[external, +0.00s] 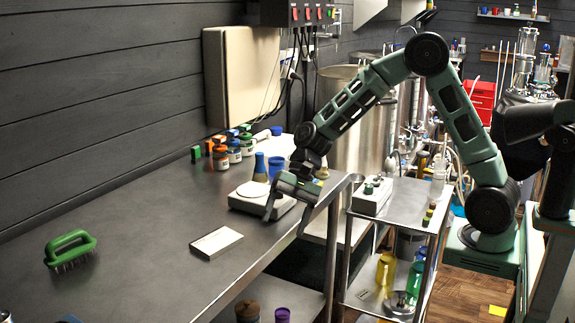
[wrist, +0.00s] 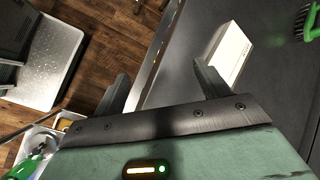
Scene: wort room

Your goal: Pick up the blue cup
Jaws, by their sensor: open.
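A blue cup (external: 277,167) stands on the dark bench (external: 150,215) in the external view, just behind the white-topped scale and beside a blue-topped flask (external: 260,168). Its lower part is partly hidden. My gripper (external: 286,220) is open and empty, pointing down over the bench's front edge, in front of and to the right of the scale. In the wrist view its two fingers (wrist: 162,82) are spread apart with nothing between them. The cup does not show in the wrist view.
The scale (external: 250,190) stands between my gripper and the cup. A white box (external: 216,242) and a green-handled brush (external: 70,248) lie to the left. Several jars (external: 234,150) line the wall side. A steel cart (external: 400,205) stands right. The bench's left middle is clear.

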